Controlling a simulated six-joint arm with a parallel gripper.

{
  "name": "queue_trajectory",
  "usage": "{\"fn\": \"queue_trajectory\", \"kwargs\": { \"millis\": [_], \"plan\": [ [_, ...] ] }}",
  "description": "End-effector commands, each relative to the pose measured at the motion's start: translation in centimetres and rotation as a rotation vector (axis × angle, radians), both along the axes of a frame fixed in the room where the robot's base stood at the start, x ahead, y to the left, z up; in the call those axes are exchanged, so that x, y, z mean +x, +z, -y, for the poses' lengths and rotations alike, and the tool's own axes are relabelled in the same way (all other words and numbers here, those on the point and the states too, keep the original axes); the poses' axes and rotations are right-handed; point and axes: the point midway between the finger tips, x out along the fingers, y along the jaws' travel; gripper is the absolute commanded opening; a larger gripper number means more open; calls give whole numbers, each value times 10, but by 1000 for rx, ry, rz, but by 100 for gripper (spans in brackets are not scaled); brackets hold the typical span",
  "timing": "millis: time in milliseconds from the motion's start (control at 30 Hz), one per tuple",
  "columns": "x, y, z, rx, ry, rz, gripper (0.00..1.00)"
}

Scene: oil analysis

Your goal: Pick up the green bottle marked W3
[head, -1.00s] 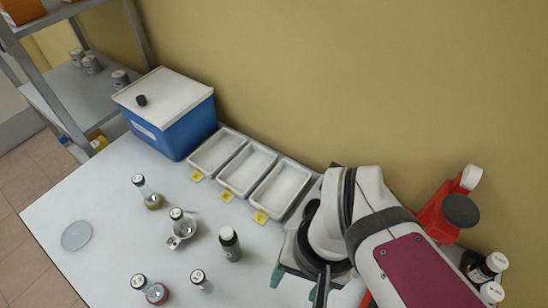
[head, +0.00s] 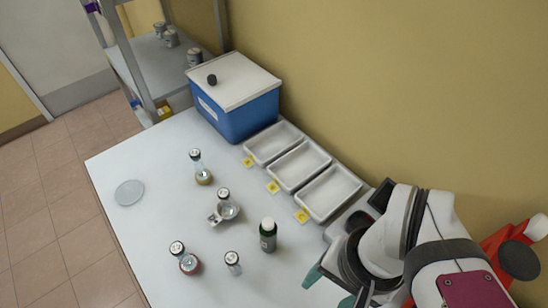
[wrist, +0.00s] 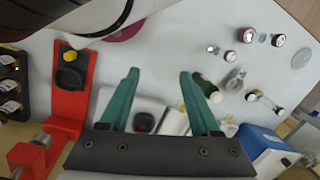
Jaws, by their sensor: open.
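The green bottle (head: 268,236) stands upright on the white table, with a pale cap and a light label whose marking is too small to read. It also shows in the wrist view (wrist: 204,88), just beyond the right finger and partly hidden by it. My gripper (head: 334,287) is right of the bottle in the head view, apart from it. In the wrist view its two teal fingers (wrist: 158,78) are spread wide with nothing held between them.
Several other capped flasks and bottles, such as one with reddish liquid (head: 189,263), stand left of the green bottle. Three white trays (head: 331,192) and a blue box (head: 247,117) line the wall. A red holder (wrist: 68,95) is near my arm.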

Motion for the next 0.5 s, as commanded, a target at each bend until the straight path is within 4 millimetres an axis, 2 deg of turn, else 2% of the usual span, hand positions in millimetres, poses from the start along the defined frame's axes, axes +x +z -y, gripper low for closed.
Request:
{"fn": "queue_trajectory", "kwargs": {
  "millis": [133, 200, 400, 467, 500],
  "plan": [
    [0, 0, 0, 0, 0, 0, 63],
    [0, 0, 0, 0, 0, 0, 68],
    [0, 0, 0, -1, 3, -1, 68],
    [-1, -2, -1, -15, 51, -18, 68],
    [-2, -4, -1, -41, 131, -43, 68]
  ]
}}
